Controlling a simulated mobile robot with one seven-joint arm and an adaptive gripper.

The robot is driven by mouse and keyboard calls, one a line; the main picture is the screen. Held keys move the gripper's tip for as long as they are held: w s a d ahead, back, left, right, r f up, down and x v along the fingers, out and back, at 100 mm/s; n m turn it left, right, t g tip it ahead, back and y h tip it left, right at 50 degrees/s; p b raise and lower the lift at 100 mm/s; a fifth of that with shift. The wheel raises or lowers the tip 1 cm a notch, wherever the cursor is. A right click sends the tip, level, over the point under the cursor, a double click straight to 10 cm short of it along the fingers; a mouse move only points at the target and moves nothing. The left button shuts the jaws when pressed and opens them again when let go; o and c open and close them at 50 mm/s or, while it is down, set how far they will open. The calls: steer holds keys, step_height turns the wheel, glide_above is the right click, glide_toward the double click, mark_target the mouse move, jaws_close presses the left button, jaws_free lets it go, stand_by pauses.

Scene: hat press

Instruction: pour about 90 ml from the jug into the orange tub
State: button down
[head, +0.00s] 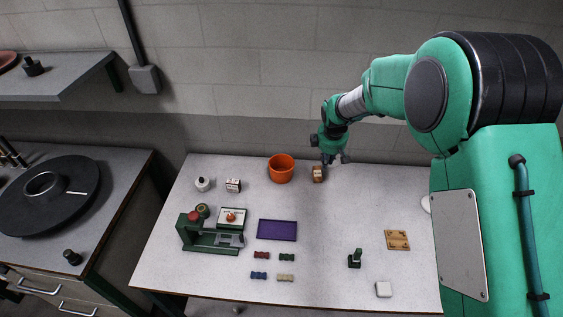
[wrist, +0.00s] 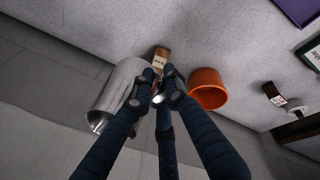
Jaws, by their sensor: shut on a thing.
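The jug shows in the wrist view as a silver metal cylinder (wrist: 118,88), just left of my dark blue fingers. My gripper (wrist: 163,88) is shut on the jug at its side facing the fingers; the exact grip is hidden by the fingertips. In the head view my gripper (head: 330,158) is near the table's back edge, and I cannot make out the jug clearly there. The orange tub (head: 281,168) stands upright at the back of the table, left of my gripper. In the wrist view the tub (wrist: 207,91) is right of the fingers, apart from the jug. Its contents are not visible.
A small brown labelled block (head: 319,174) stands close to my gripper, right of the tub. A white bottle (head: 202,184) and a small box (head: 233,185) stand left. A green press (head: 208,236) and purple mat (head: 277,230) lie nearer.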

steer(key=w+a+f+m+g+h+p, duration=0.1)
steer(key=w+a+m+p, duration=0.2)
steer(key=a, duration=0.7)
steer(key=w+a+m+h+p, duration=0.1)
steer(key=w+a+m, duration=0.3)
steer(key=a, duration=0.7)
steer(key=w+a+f+m+g+p, duration=0.1)
steer(key=a+f+m+p, duration=0.1)
steer(key=a, duration=0.7)
steer(key=a+f+m+g+p, duration=0.1)
steer(key=a+f+m+p, duration=0.15)
steer(key=a, duration=0.65)
steer(key=shift+h, duration=0.3)
step_height(320, 180, down, 8)
steer(key=shift+a+r, duration=0.15)
steer(key=shift+r, duration=0.05)
